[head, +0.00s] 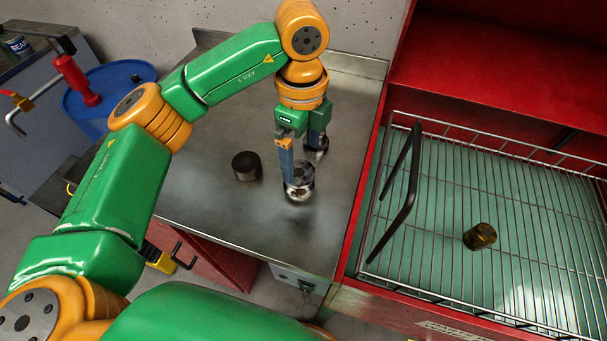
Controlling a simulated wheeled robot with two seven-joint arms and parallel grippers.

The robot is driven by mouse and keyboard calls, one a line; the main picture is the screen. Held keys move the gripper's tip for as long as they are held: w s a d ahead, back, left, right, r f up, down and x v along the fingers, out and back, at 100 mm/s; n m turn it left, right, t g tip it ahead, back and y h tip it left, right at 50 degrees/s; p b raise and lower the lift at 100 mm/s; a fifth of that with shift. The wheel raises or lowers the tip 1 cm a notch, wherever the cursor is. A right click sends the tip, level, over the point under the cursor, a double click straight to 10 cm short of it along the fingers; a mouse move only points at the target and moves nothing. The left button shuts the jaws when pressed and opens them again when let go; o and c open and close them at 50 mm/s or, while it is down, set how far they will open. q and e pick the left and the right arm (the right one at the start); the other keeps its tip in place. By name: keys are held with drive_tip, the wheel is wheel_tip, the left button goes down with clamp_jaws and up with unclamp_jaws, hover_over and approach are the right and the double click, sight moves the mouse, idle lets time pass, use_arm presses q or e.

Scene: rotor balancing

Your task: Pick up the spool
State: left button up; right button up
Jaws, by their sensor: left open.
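A shiny metal piece (299,186), which looks like the spool, stands on the steel bench top (215,215). My left gripper (302,172) points down over it, open, with its near blue finger at the left of the piece and partly in front of it. I cannot tell whether they touch. A second shiny piece (317,153) shows behind the gripper, partly hidden by the far finger. A dark, short cylinder (246,166) stands on the bench to the left. My right gripper does not show.
A red cabinet (500,60) with a wire basket (540,280) stands at the right. A brass-coloured piece (480,236) lies in the basket, whose black handle (411,180) rises near the bench. A blue drum (108,90) stands at the left. The bench front is clear.

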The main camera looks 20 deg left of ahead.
sight(299, 172)
use_arm(q)
drive_tip(key=shift+s+f+p, duration=0.2)
drive_tip(key=shift+f+p, duration=0.15)
drive_tip(key=shift+f, duration=0.05)
drive_tip(key=f, duration=0.2)
drive_tip(key=f+p, duration=0.2)
drive_tip(key=f, duration=0.1)
drive_tip(key=shift+w+a+f, duration=0.1)
drive_tip(key=shift+a+f, duration=0.2)
drive_tip(key=shift+a, duration=0.05)
drive_tip(key=shift+f, duration=0.15)
drive_tip(key=shift+d, duration=0.1)
drive_tip(key=c, duration=1.5)
